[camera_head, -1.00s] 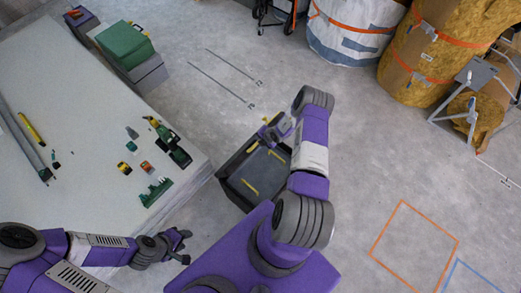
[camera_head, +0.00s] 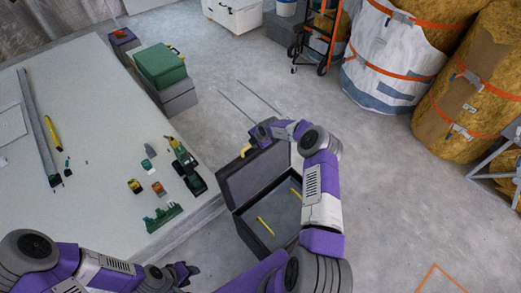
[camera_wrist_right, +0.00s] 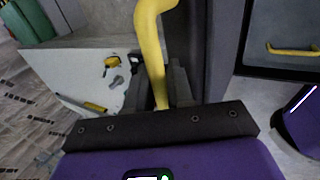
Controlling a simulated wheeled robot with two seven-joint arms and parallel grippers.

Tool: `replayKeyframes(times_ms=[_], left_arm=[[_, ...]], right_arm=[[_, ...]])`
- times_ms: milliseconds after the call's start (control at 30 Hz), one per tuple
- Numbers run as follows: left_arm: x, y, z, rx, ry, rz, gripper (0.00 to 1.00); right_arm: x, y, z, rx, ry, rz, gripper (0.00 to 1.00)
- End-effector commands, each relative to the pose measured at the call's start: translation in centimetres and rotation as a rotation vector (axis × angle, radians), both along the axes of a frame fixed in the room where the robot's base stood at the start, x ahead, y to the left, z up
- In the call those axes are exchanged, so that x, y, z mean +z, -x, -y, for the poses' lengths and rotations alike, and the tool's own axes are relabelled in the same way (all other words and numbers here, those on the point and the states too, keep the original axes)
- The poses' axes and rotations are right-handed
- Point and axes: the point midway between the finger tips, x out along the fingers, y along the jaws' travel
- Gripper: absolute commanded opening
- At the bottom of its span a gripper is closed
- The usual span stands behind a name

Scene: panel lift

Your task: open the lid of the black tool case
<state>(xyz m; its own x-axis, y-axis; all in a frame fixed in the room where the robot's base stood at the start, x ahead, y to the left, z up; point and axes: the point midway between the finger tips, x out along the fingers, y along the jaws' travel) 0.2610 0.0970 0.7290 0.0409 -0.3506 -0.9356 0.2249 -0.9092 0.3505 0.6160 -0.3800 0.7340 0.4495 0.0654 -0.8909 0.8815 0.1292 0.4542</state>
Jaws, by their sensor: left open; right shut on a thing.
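The black tool case (camera_head: 285,222) stands on the floor right of the table, its lid (camera_head: 252,178) raised along the far left side. A yellow bar (camera_head: 266,227) and another yellow piece (camera_head: 297,192) show on the dark surface of the case. My right gripper (camera_head: 257,136) is at the lid's top edge, shut on the yellow handle (camera_head: 246,150). The right wrist view shows the handle (camera_wrist_right: 153,50) running between the right gripper's fingers (camera_wrist_right: 163,92). My left gripper (camera_head: 184,272) is open and empty near the table's front corner, apart from the case.
The white table (camera_head: 95,150) on the left holds green and orange parts, a yellow tool and a long rail. A green box (camera_head: 160,65) sits beyond it. A hand truck (camera_head: 322,42) and large strapped bales (camera_head: 395,55) stand at the back. Floor right of the case is clear.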

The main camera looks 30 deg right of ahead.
Motion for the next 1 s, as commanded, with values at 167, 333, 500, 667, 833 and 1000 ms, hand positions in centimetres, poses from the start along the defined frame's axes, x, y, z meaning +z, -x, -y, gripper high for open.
replayKeyframes(times_ms=[167,333,500,667,833,1000], left_arm=[[-0.64,0.0,0.0,0.0,0.0,0.0,0.43],[-0.65,-0.01,0.0,0.0,0.0,0.0,0.43],[-0.63,-0.01,0.0,0.0,0.0,0.0,0.43],[-0.63,0.0,0.0,0.0,0.0,0.0,0.43],[-0.64,0.0,0.0,0.0,0.0,0.0,0.43],[-0.5,-0.01,-0.01,0.0,0.0,0.0,0.43]], right_arm=[[-0.14,-0.66,-0.07,0.004,0.004,0.002,0.0],[-0.07,-0.77,-0.08,0.004,0.004,0.002,0.0],[-0.04,-0.77,-0.07,0.004,0.004,0.002,0.0],[-0.05,-0.76,-0.09,0.004,0.004,0.003,0.35],[-0.13,-0.7,-0.13,0.003,0.003,0.0,0.39],[0.18,-0.52,-0.13,0.003,0.002,-0.002,0.39]])
